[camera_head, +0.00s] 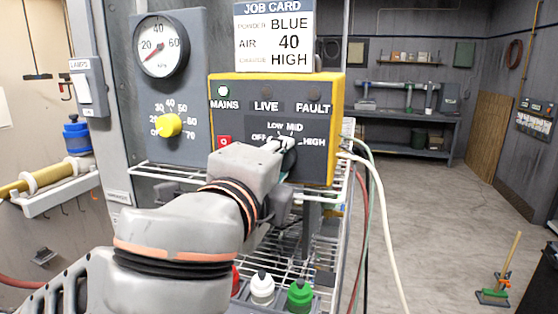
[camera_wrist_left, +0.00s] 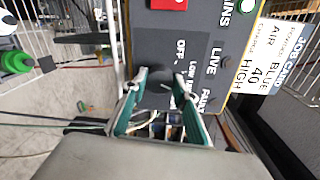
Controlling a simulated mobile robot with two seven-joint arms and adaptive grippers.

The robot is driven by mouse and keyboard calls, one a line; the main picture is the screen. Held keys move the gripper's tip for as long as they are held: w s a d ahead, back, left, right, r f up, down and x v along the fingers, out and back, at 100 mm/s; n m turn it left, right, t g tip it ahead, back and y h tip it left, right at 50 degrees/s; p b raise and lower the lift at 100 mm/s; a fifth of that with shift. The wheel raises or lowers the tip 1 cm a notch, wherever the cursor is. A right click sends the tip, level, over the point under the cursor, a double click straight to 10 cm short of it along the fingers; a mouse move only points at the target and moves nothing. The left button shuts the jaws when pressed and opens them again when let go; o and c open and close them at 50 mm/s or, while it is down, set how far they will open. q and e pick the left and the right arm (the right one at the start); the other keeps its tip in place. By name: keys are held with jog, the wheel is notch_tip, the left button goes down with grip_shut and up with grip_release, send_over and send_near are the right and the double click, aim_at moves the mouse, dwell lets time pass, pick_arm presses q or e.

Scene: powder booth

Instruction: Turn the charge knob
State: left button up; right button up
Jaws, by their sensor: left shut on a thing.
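The dark charge knob (camera_wrist_left: 160,77) sits on the yellow-edged control box (camera_head: 340,110), with OFF, LOW, MID and HIGH printed around it. My left gripper (camera_head: 281,147) is at the knob and covers most of it in the head view. In the wrist view the two green-padded fingers of my left gripper (camera_wrist_left: 163,88) are on either side of the knob, shut on it. The knob's pointer is hidden, so I cannot tell its setting. The job card (camera_head: 273,37) above reads powder BLUE, air 40, charge HIGH. My right gripper is not in view.
A gauge (camera_head: 160,47) and a yellow air knob (camera_head: 169,125) are on the grey panel to the left. A red button (camera_head: 224,141) is close to my left wrist. Below are a wire rack (camera_head: 325,245) and bottles with white (camera_head: 262,287) and green (camera_head: 299,296) caps. Hoses hang at right.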

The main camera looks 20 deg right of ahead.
pick_arm(q)
jog(key=shift+m+t, duration=0.3)
jog(key=shift+m, duration=4.1)
jog(key=o, duration=1.1)
jog(key=shift+s, duration=0.1)
jog(key=v, duration=1.1)
jog(key=shift+s+r, duration=0.15)
jog(key=shift+s, duration=0.3)
jog(key=shift+a, duration=0.1)
